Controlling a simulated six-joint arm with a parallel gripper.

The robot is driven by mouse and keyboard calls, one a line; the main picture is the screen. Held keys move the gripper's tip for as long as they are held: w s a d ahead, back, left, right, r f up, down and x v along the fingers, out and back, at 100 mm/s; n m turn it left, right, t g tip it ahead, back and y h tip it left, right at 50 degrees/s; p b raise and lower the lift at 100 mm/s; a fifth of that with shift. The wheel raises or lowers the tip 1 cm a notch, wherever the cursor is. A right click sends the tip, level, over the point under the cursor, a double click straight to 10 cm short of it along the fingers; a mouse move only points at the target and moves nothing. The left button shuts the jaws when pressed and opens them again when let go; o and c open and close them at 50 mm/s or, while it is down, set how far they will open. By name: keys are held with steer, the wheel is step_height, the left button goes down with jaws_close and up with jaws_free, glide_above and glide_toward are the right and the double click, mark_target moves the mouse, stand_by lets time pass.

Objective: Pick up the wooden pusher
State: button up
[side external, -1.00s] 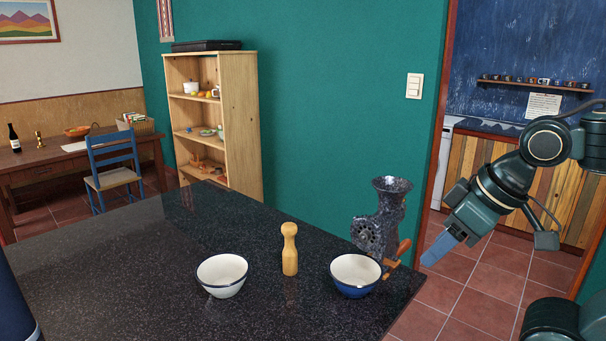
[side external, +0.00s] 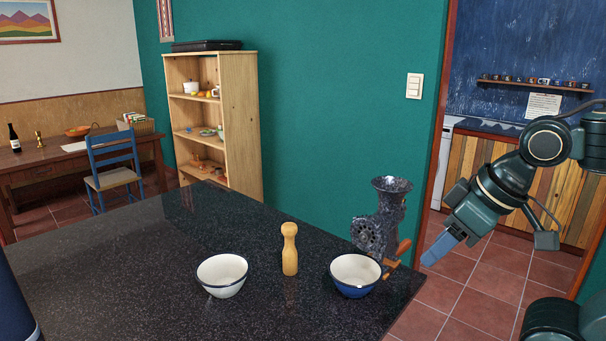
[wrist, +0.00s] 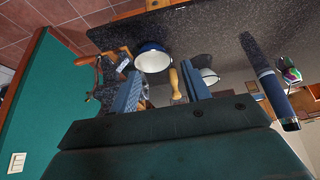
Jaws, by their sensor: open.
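The wooden pusher (side external: 290,250) stands upright on the dark speckled counter (side external: 130,265), between a white bowl (side external: 222,275) on its left and a blue bowl (side external: 356,274) on its right. In the wrist view the pusher (wrist: 175,84) shows beyond my fingers, between them in the picture. My gripper (side external: 428,261) is to the right of the counter, well apart from the pusher. In the wrist view my gripper (wrist: 162,88) has its two blue fingers spread with nothing held.
A dark speckled grinder (side external: 385,222) with a wooden handle (side external: 398,252) stands at the counter's right edge, between my gripper and the pusher. A dark blue cylinder (side external: 14,310) is at the left front. The counter's left part is clear.

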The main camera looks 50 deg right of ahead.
steer(key=shift+o, duration=0.4)
steer(key=shift+o, duration=0.7)
steer(key=w+r+n+g, duration=0.1)
steer(key=w+r+n, duration=0.25)
steer(key=w, duration=0.45)
steer(key=w+r+n+g, duration=0.25)
steer(key=w+n, duration=0.25)
steer(key=w, duration=0.3)
steer(key=w+f+n+g, duration=0.2)
steer(key=w+f+n, duration=0.2)
steer(key=w+n, duration=0.5)
steer(key=w, duration=0.6)
steer(key=shift+w+a+f, duration=0.2)
steer(key=shift+w+a, duration=0.15)
steer(key=shift+a, duration=0.05)
steer(key=shift+f+n, duration=0.1)
steer(key=shift+n, duration=0.15)
